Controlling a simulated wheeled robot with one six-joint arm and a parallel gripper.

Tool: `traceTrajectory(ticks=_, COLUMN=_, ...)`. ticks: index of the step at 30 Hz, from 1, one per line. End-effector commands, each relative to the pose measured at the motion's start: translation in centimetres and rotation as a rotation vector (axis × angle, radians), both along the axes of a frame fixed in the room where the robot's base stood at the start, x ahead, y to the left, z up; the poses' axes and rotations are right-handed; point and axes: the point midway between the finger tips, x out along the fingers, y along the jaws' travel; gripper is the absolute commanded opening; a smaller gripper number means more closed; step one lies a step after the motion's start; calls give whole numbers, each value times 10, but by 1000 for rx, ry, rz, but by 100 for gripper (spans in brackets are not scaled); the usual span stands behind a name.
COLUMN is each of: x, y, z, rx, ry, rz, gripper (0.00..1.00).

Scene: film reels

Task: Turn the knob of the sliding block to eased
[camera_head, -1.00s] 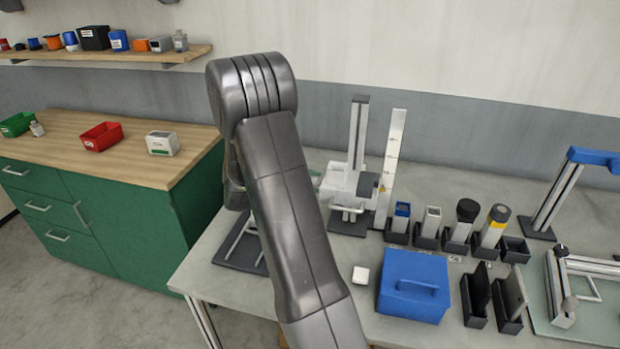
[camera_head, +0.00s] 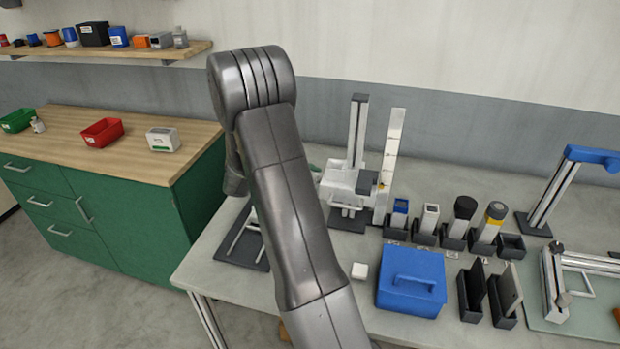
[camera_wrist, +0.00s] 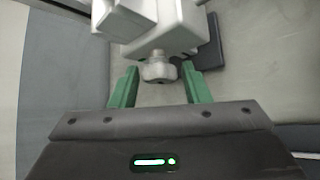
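The sliding block (camera_head: 345,184) is white and sits low on an upright metal column (camera_head: 358,128) at the back of the bench. In the wrist view the block (camera_wrist: 178,38) fills the top middle, and its round grey knob (camera_wrist: 158,72) points toward me. My gripper (camera_wrist: 158,78) is open, with a green finger on each side of the knob. The knob lies between the fingertips, with a gap visible on both sides. In the head view my arm hides most of the gripper, and the knob cannot be made out. The knob's setting is not readable.
A scaled upright plate (camera_head: 391,165) stands just right of the column. A green cabinet (camera_head: 120,215) stands left.

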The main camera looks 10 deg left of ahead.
Motion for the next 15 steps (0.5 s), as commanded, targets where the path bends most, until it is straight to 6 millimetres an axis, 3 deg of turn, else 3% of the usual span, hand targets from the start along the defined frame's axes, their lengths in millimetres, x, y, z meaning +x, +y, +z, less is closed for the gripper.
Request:
traceTrajectory(ticks=10, x=0, y=0, z=1, rx=1, ry=-2, rz=0, gripper=53)
traceTrajectory(ticks=15, x=1, y=1, z=17, rx=3, ry=-6, rz=0, gripper=53)
